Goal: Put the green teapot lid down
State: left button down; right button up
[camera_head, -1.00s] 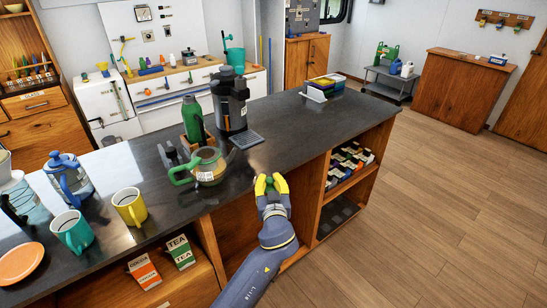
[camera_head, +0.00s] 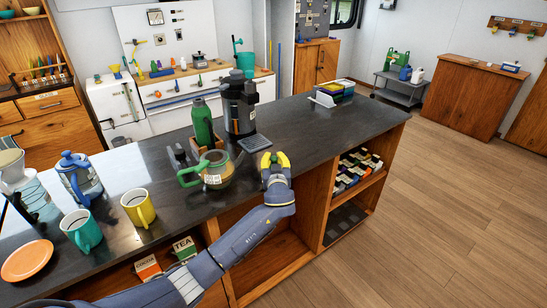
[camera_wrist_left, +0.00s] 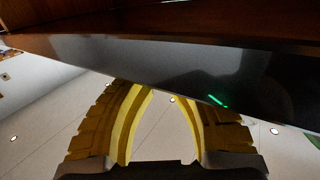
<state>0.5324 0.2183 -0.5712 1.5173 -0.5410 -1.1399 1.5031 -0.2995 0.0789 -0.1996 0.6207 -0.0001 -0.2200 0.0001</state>
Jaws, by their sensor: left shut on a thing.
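My left gripper (camera_head: 275,161) is at the front edge of the dark counter, right of the teapot. Its yellow fingers are closed together on the green teapot lid, which they mostly hide in the head view. In the left wrist view, the yellow fingers (camera_wrist_left: 158,125) curve towards each other below the dark counter slab, and I cannot make out the lid clearly. The glass teapot (camera_head: 215,172) with green handle and rim stands upright on the counter, its top uncovered. My right gripper is not in view.
A green bottle (camera_head: 202,122) and a coffee machine (camera_head: 238,105) stand behind the teapot. A yellow mug (camera_head: 138,208), teal mug (camera_head: 82,232) and blue press (camera_head: 78,178) are to the left. The counter (camera_head: 300,128) is clear on the right, before the box of cards (camera_head: 330,94).

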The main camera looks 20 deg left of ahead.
pick_arm(q)
jog(key=x, duration=0.2)
jog(key=shift+w+a, duration=0.1)
jog(key=shift+w, duration=0.15)
jog(key=shift+f, duration=0.3)
jog(key=shift+s+f, duration=0.1)
jog(key=c, duration=1.3)
grip_release()
jog(key=v, duration=1.2)
